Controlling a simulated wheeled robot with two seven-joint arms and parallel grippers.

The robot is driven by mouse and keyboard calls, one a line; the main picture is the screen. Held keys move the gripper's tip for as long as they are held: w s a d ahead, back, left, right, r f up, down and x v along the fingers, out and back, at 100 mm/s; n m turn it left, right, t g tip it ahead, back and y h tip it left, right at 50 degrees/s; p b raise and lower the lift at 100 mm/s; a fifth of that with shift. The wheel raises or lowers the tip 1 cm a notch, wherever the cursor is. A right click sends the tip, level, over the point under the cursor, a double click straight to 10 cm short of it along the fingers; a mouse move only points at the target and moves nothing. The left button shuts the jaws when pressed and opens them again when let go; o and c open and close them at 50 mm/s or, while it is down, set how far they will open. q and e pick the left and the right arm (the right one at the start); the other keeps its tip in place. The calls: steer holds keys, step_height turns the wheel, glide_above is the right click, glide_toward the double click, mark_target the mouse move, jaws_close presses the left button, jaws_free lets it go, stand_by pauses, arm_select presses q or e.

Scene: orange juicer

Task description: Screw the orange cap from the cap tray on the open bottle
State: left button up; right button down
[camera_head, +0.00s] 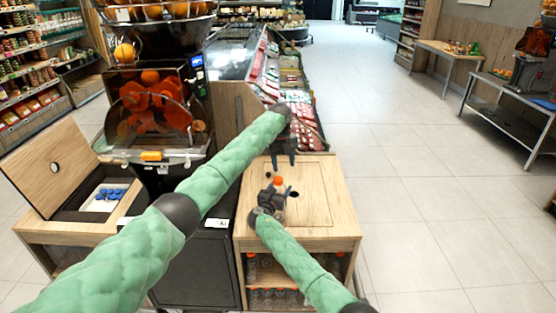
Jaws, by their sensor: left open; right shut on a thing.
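An orange cap (279,181) shows at the top of what looks like a bottle on the wooden counter. The bottle's body is mostly hidden by my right gripper (272,191), which is shut on it from the near side. The cap appears to sit on the bottle's mouth; whether it is threaded cannot be told. My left gripper (283,161) points down just above the orange cap, open and apparently empty. The cap tray (88,206) is white and lies in the open wooden box at left. Blue caps (110,194) show in it; no orange ones are visible there.
The orange juicer (155,110) stands left of the counter (318,195). The box's raised lid (48,168) leans at far left. Several bottles (270,296) with orange caps stand on shelves below the counter. The counter's right part is clear.

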arm_select(q)
steer(key=n, duration=0.4)
steer(key=shift+w+a+r, duration=0.1)
steer(key=shift+r, duration=0.15)
steer(key=n, duration=0.5)
steer(key=shift+a+r+n, duration=0.2)
steer(key=shift+r+n, duration=0.05)
steer(key=shift+n, duration=0.15)
steer(key=n, duration=0.4)
steer(key=shift+w+a+r, duration=0.1)
steer(key=shift+a, duration=0.1)
steer(key=n, duration=0.4)
steer(key=shift+a+r, duration=0.1)
steer(key=shift+a, duration=0.05)
steer(key=n, duration=0.4)
steer(key=shift+a+y, duration=0.15)
steer(key=shift+y, duration=0.15)
steer(key=n, duration=0.4)
steer(key=shift+a, duration=0.15)
steer(key=n, duration=0.9)
steer(key=shift+n, duration=0.4)
